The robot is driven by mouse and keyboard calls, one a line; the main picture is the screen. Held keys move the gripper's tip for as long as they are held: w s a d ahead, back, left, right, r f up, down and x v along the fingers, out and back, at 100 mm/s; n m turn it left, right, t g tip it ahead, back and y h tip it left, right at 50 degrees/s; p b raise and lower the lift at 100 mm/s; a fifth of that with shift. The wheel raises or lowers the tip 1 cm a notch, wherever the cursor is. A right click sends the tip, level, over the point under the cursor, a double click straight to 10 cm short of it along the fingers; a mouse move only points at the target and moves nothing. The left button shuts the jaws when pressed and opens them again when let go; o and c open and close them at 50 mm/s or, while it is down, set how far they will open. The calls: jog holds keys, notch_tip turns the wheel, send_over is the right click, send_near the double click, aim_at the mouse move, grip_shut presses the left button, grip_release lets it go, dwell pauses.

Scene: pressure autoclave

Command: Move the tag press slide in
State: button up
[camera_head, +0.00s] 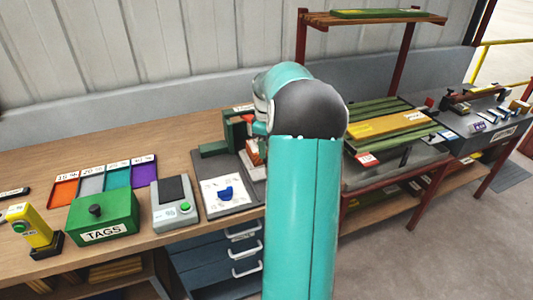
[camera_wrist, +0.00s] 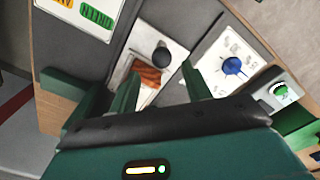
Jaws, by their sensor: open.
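The tag press slide (camera_wrist: 178,52) shows in the wrist view as a pale plate with a round black knob (camera_wrist: 161,57). A ribbed orange-brown block (camera_wrist: 148,75) lies beside the knob. My gripper (camera_wrist: 160,72) is open, with one green finger on each side of the knob and block. The knob appears between and just beyond the fingertips; I cannot tell whether a finger touches it. In the head view my teal arm hides most of the press. Its green upright (camera_head: 236,130) and part of the orange-brown block (camera_head: 254,150) show left of the arm.
A white panel with a blue knob (camera_head: 226,193) sits close by on the bench (camera_head: 120,143). A scale-like device (camera_head: 174,203), a green TAGS box (camera_head: 103,214) and a yellow device (camera_head: 34,230) stand farther left. A rack of green and yellow bars (camera_head: 390,123) stands right.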

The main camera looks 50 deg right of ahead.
notch_tip(320, 180, up, 10)
dwell(0.3)
jog(key=shift+s, duration=0.1)
dwell(0.3)
jog(key=a+r+m+t+h, duration=0.1)
jog(key=a+r, duration=0.2)
jog(key=a, duration=1)
jog(key=a+r+t+h, duration=0.1)
jog(key=a+r, duration=0.2)
jog(key=a, duration=1)
jog(key=s+a+f+m+t+y, duration=0.1)
jog(key=s+a+f, duration=0.2)
jog(key=s+a, duration=0.3)
jog(key=s+a+f+m+t+y, duration=0.1)
jog(key=s+a, duration=0.5)
jog(key=a, duration=0.6)
jog(key=shift+s+f+t, duration=0.25)
jog(key=shift+f+t, duration=0.55)
jog(key=shift+f, duration=0.1)
